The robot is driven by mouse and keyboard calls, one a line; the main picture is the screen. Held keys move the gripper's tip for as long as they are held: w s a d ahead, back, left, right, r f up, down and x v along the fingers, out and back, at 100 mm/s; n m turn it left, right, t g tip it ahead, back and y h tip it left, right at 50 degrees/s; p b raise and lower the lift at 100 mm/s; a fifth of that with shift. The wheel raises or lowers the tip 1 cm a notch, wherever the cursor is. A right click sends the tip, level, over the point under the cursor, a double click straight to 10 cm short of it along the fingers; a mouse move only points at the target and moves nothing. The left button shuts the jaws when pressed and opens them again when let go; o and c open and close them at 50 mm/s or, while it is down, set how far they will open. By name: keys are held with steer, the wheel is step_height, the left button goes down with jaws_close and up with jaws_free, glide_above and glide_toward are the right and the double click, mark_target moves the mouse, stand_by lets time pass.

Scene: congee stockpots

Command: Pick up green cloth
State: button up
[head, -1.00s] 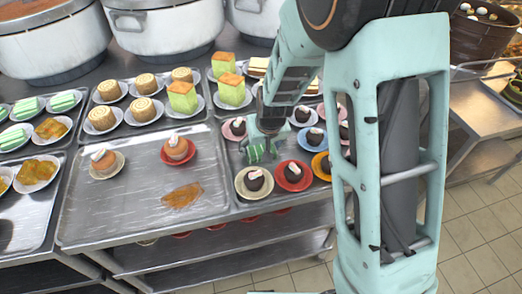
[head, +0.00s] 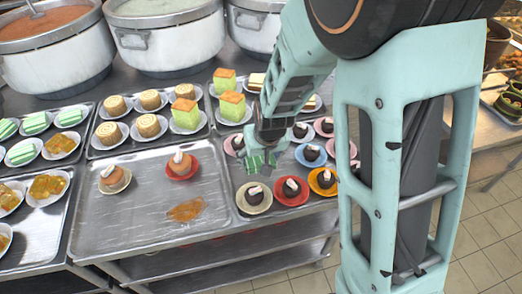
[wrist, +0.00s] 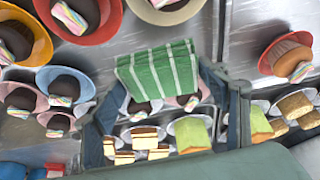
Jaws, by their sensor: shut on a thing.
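The green cloth (wrist: 158,72) has pale stripes and shows in the wrist view between the fingers of my gripper (wrist: 160,92). My gripper is shut on it, and its upper part stands out past the fingertips. In the head view the cloth (head: 255,162) is a small green patch under my gripper (head: 262,157), over the right-hand tray of chocolate cakes. My gripper hides part of the cloth there. I cannot tell how far the cloth is above the tray.
Chocolate cakes in coloured bowls (head: 291,190) crowd around my gripper. A mostly bare metal tray (head: 135,220) lies to the left with two cakes and an orange-brown patch (head: 187,210). Green cakes (head: 232,106) and large stockpots (head: 165,38) stand behind.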

steer(key=s+r+p, duration=0.5)
steer(key=s, duration=0.5)
steer(key=shift+a+r+p, duration=0.3)
steer(key=shift+p, duration=0.05)
steer(key=shift+s, duration=0.15)
